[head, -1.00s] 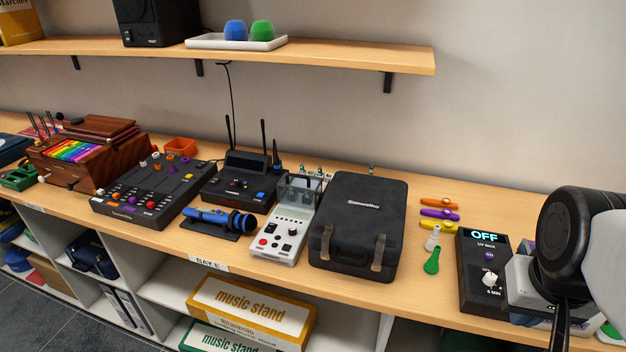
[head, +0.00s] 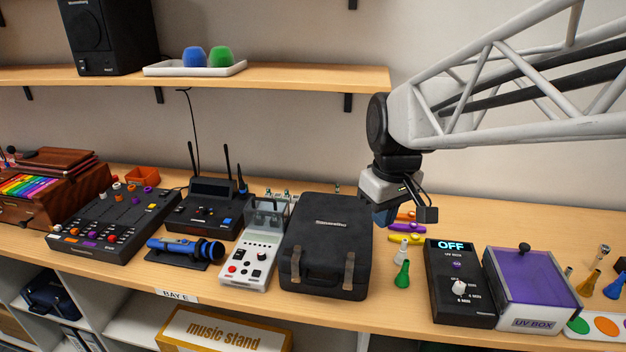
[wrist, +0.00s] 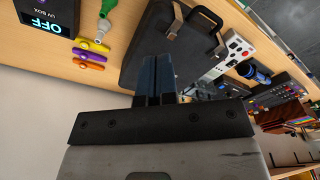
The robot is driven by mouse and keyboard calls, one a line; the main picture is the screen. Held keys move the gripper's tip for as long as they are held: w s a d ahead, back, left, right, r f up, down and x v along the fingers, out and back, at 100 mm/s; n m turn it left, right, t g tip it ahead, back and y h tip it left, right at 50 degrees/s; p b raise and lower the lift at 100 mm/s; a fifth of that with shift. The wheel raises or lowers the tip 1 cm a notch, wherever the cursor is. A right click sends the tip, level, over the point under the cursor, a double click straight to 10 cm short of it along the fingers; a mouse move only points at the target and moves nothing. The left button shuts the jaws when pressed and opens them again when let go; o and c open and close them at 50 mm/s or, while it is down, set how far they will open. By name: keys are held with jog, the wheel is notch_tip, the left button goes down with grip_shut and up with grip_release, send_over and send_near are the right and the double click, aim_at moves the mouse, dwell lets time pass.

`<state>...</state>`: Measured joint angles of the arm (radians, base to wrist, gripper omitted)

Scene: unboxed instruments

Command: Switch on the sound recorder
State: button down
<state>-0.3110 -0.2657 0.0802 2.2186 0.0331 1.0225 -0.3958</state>
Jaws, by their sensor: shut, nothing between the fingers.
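A white device (head: 248,262) with a red button, a black knob and a clear raised cover at its back stands left of the black case; it looks like the sound recorder, though I read no label. My gripper (head: 384,218) is in the air just right of the black case, pointing down. Its dark blue fingers (wrist: 155,65) are together with nothing between them, and are apart from the device.
The closed black case (head: 328,245) stands between my gripper and the white device. A shelf (head: 290,78) hangs above.

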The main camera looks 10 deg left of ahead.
jog(key=w+a+f+n+g, duration=0.1)
jog(key=w+a+n, duration=0.25)
jog(key=a, duration=0.45)
jog(key=w+a+f+n, duration=0.15)
jog(key=w+a, duration=0.25)
jog(key=a, duration=0.5)
jog(key=n+g, duration=0.1)
jog(key=n, duration=0.4)
send_over(237, 256)
jog(key=w, duration=0.2)
notch_tip(237, 256, down, 5)
jog(key=shift+w+r+h, duration=0.1)
jog(key=shift+r+h, duration=0.1)
jog(key=shift+h, duration=0.1)
jog(key=shift+f, duration=0.1)
jog(key=f, duration=0.4)
jog(key=s+f, duration=0.1)
jog(key=f, duration=0.8)
jog(key=shift+s+f, duration=0.35)
